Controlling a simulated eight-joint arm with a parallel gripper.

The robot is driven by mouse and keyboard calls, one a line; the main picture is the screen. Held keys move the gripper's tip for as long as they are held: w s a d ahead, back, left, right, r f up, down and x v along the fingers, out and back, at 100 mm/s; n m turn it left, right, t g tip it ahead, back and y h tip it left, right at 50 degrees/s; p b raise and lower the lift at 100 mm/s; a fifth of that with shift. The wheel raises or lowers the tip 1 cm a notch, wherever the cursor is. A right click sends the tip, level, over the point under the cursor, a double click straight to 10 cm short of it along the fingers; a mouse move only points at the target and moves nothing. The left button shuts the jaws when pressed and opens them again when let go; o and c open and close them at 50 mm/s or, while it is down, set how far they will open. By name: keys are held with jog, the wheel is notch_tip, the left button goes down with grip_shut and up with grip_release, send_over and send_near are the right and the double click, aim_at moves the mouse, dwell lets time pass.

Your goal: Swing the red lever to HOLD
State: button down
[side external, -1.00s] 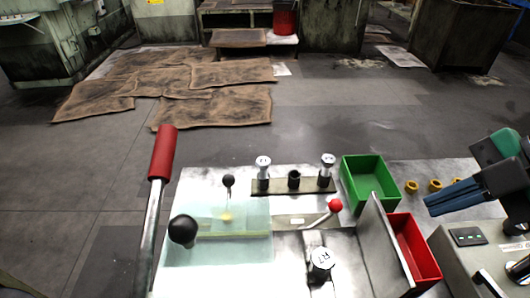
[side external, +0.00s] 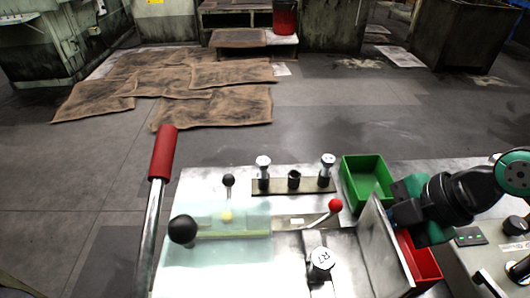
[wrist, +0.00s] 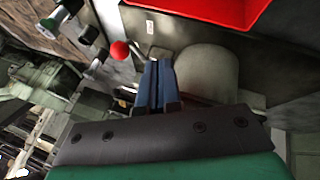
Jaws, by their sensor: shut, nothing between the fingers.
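The small red-knobbed lever (side external: 335,205) stands on the metal bench, its rod slanting down and left to a slot beside a small white label (side external: 297,221). In the wrist view its red knob (wrist: 119,50) is left of my fingertips, with a gap between them. My gripper (side external: 393,214) is shut and empty, right of the knob, near the upright metal plate (side external: 385,240). In the wrist view my blue fingers (wrist: 158,66) lie together. I cannot read any HOLD mark.
A large lever with a red grip (side external: 163,155) rises at left. A green bin (side external: 366,178) stands behind my gripper and a red bin (side external: 425,262) below it. A rack with several posts (side external: 294,184) is behind the knob. A black-knobbed lever (side external: 183,230) stands at left.

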aim_at(339, 201)
jog(key=shift+w+a+f, duration=0.25)
jog(key=shift+w, duration=0.35)
jog(key=shift+w+a+f, duration=0.25)
jog(key=shift+w+f, duration=0.05)
jog(key=shift+w, duration=0.35)
jog(key=shift+w+a+f, duration=0.25)
jog(key=shift+w, duration=0.35)
jog(key=shift+w+n+g, duration=0.3)
jog(key=shift+w+n, duration=0.05)
jog(key=shift+n, duration=0.15)
jog(key=shift+w+a+n+g+y, duration=0.2)
jog(key=shift+w+n+g, duration=0.25)
jog(key=shift+n, duration=0.3)
jog(key=shift+w+a+n+g+y, duration=0.2)
jog(key=shift+w+n+g, duration=0.2)
jog(key=shift+n, duration=0.35)
jog(key=w+n+g, duration=0.1)
jog(key=w+a+n+g, duration=0.1)
jog(key=n, duration=0.1)
jog(key=shift+a+n, duration=0.1)
jog(key=shift+n, duration=0.2)
jog(key=shift+w+a+n+g, duration=0.45)
jog(key=shift+w+a+n, duration=0.1)
jog(key=shift+n, duration=0.45)
jog(key=shift+w+a, duration=0.3)
jog(key=shift+a, duration=0.45)
